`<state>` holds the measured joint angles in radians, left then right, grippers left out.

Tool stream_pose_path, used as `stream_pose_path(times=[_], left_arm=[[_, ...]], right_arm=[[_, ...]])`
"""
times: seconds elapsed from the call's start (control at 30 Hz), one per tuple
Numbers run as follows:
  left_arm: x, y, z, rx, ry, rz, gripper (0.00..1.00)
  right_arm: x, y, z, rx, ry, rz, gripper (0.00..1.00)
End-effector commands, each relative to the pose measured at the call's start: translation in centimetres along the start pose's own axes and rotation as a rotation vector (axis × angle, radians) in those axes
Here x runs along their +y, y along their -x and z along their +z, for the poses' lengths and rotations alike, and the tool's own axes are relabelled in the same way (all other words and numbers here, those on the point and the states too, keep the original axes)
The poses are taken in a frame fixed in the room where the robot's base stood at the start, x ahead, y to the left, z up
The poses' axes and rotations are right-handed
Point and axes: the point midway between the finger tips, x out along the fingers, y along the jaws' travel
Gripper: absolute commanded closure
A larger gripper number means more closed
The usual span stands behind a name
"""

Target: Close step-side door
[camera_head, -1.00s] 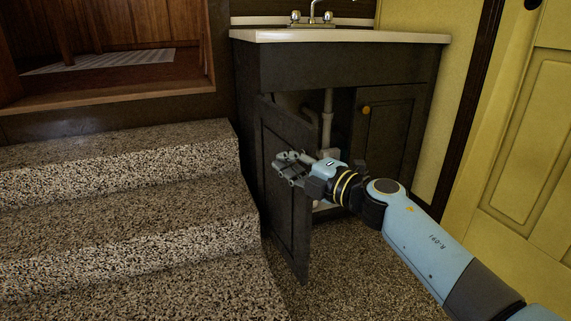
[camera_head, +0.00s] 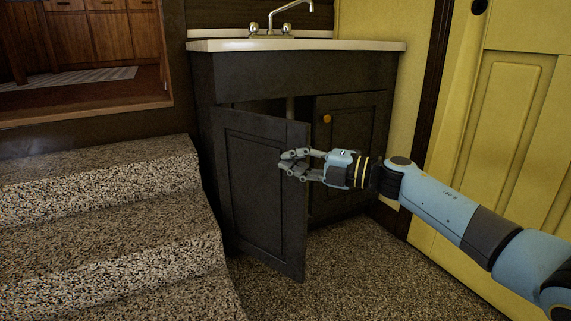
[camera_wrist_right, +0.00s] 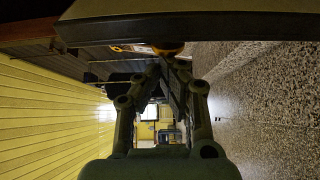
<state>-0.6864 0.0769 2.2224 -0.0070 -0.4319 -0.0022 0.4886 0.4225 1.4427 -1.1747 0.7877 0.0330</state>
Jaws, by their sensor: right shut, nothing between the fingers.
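The step-side door (camera_head: 250,185) is the dark left panel of the sink cabinet, beside the stone steps. It stands partly open, swung out from the cabinet, with a dark gap above its top edge. My right gripper (camera_head: 287,163) is shut and empty. In the head view it overlaps the door's outer face near the free edge; I cannot tell whether it touches. The right wrist view shows its closed fingers (camera_wrist_right: 167,66) with a yellow-orange knob (camera_wrist_right: 168,48) just past the tips; whose knob it is, I cannot tell. My left gripper is not in view.
The cabinet's right door (camera_head: 350,155) is closed and has an orange knob (camera_head: 327,118). A white sink top (camera_head: 300,46) with a faucet sits above. Speckled steps (camera_head: 110,220) rise on the left. A yellow door (camera_head: 500,130) stands at right. The speckled floor (camera_head: 340,270) before the cabinet is clear.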

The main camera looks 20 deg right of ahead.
Motion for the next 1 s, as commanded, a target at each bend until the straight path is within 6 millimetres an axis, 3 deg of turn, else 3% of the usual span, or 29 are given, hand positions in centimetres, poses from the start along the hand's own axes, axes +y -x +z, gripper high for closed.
stream_pose_path(times=[0.37, 1.0], left_arm=[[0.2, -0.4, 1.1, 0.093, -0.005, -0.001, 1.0], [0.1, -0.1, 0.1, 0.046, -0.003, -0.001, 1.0]], right_arm=[[-0.1, 1.3, 3.4, 0.0, 0.001, -0.001, 1.0], [0.3, 1.8, 3.1, -0.004, 0.001, 0.002, 1.0]])
